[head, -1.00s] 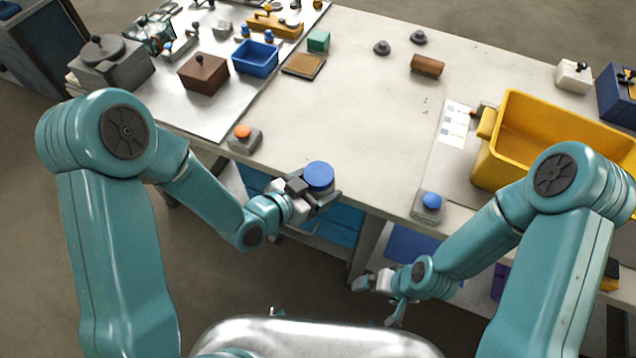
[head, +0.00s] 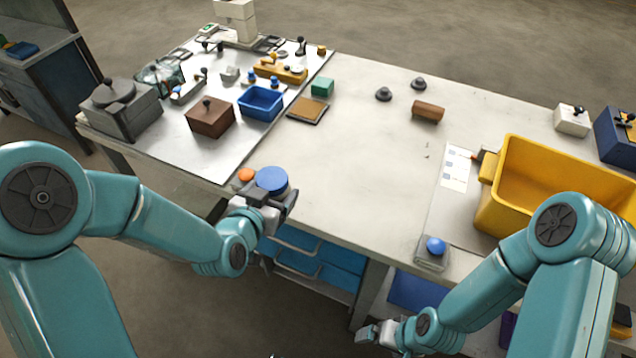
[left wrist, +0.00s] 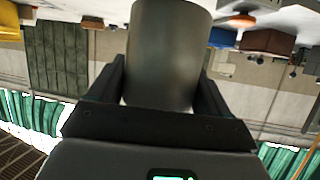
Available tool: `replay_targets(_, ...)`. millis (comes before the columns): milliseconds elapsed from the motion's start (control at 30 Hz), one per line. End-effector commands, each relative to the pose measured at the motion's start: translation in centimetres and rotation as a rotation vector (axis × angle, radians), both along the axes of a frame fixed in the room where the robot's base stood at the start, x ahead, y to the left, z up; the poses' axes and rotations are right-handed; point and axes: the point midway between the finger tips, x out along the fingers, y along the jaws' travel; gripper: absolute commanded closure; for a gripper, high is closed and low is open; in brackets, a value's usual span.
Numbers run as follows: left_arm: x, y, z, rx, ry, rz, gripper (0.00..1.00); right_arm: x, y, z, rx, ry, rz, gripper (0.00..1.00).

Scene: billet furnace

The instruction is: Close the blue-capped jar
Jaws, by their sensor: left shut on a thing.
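A jar with a round blue top (head: 272,180) is in my left gripper (head: 274,208), at the table's front edge beside the orange button. The left gripper is shut on it. In the left wrist view, the grey side of the jar (left wrist: 168,55) stands between the two black fingers (left wrist: 160,95), and the blue top is out of sight. From these views I cannot tell how the blue top sits on the jar. My right gripper (head: 375,333) hangs low in front of the table, far from the jar; its fingers are too small and cut off to read.
An orange button (head: 246,175) is close by the jar. A blue bin (head: 261,104), a brown box (head: 209,121) and a grey pot (head: 118,108) stand behind left. A yellow tub (head: 520,215) and a blue button (head: 435,246) are at right.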

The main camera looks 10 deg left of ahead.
Motion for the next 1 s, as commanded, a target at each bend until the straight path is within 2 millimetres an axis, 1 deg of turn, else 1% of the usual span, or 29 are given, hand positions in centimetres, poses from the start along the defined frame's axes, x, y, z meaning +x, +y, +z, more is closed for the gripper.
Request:
replay_targets(33, 0.1, 1.2, 1.1, -0.006, -0.008, 0.052, 1.0, 0.0, 0.0, 0.0, 0.0, 0.0, 0.0, 0.04)
replay_targets(100, 0.0, 2.6, 2.0, -0.015, -0.006, 0.118, 1.0, 0.0, 0.0, 0.0, 0.0, 0.0, 0.0, 0.04)
replay_targets(233, -0.2, 4.2, 2.9, -0.03, -0.002, 0.195, 1.0, 0.0, 0.0, 0.0, 0.0, 0.0, 0.0, 0.04)
replay_targets(333, -0.4, 4.7, 3.2, -0.034, 0.0, 0.217, 1.0, 0.0, 0.0, 0.0, 0.0, 0.0, 0.0, 0.04)
replay_targets(567, -0.4, 4.8, 3.2, -0.035, 0.001, 0.22, 1.0, 0.0, 0.0, 0.0, 0.0, 0.0, 0.0, 0.04)
replay_targets(667, -0.3, 4.7, 3.2, -0.035, 0.001, 0.219, 1.0, 0.0, 0.0, 0.0, 0.0, 0.0, 0.0, 0.33)
replay_targets(700, -0.3, 4.7, 3.2, -0.034, 0.001, 0.219, 1.0, 0.0, 0.0, 0.0, 0.0, 0.0, 0.0, 0.46)
replay_targets(733, -0.3, 4.7, 3.1, -0.034, 0.001, 0.219, 1.0, 0.0, 0.0, 0.0, 0.0, 0.0, 0.0, 0.56)
replay_targets(767, -0.3, 4.7, 3.1, -0.034, 0.001, 0.219, 1.0, 0.0, 0.0, 0.0, 0.0, 0.0, 0.0, 0.57)
replay_targets(1000, -0.3, 4.6, 3.2, -0.035, 0.0, 0.215, 1.0, 0.0, 0.0, 0.0, 0.0, 0.0, 0.0, 0.57)
